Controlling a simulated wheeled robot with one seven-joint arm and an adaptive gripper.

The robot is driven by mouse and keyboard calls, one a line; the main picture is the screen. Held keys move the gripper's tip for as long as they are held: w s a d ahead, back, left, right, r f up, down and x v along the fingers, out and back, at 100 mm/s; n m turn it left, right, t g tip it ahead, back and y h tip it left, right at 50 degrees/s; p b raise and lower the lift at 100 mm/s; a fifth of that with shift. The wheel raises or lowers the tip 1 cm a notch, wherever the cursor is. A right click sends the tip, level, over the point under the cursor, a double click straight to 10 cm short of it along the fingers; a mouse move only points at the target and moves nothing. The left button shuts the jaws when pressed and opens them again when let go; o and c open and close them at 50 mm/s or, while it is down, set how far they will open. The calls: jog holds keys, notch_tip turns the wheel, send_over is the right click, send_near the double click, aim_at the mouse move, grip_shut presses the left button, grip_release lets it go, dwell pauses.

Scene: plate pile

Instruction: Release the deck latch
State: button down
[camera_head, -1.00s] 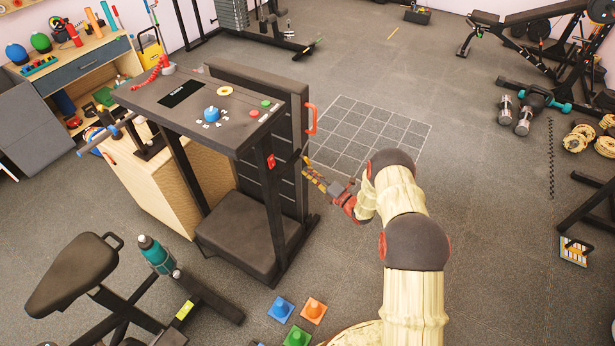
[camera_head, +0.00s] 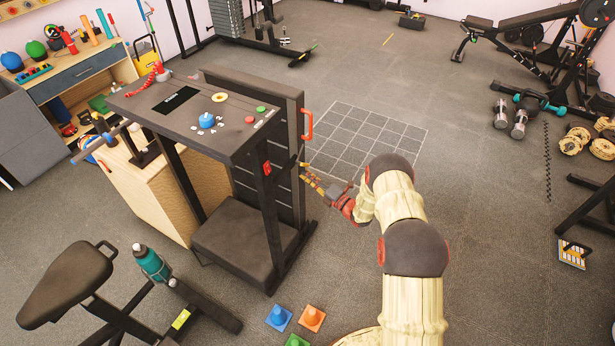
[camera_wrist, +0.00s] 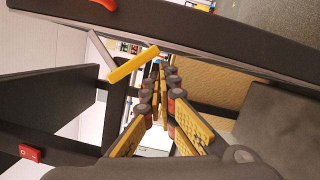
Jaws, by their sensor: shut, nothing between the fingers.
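The folding treadmill has its dark deck (camera_head: 277,105) standing upright behind the console (camera_head: 185,118). A yellow-tipped lever, which looks like the deck latch (camera_wrist: 133,64), sticks out on a grey bar in the wrist view. It is small and hard to make out in the head view, near the frame post. My gripper (camera_head: 305,176) is beside the deck's right side, below the red handle (camera_head: 308,124). In the wrist view my fingers (camera_wrist: 160,75) are together and empty. The yellow lever lies just left of the fingertips; I cannot tell whether they touch.
A red switch (camera_head: 266,168) sits on the treadmill post and also shows in the wrist view (camera_wrist: 30,153). Blue and orange cones (camera_head: 312,318) stand on the floor in front. An exercise bike (camera_head: 70,285) is at lower left.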

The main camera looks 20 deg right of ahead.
jog(key=r+v, duration=0.1)
jog(key=v, duration=1.1)
jog(key=shift+f, duration=0.45)
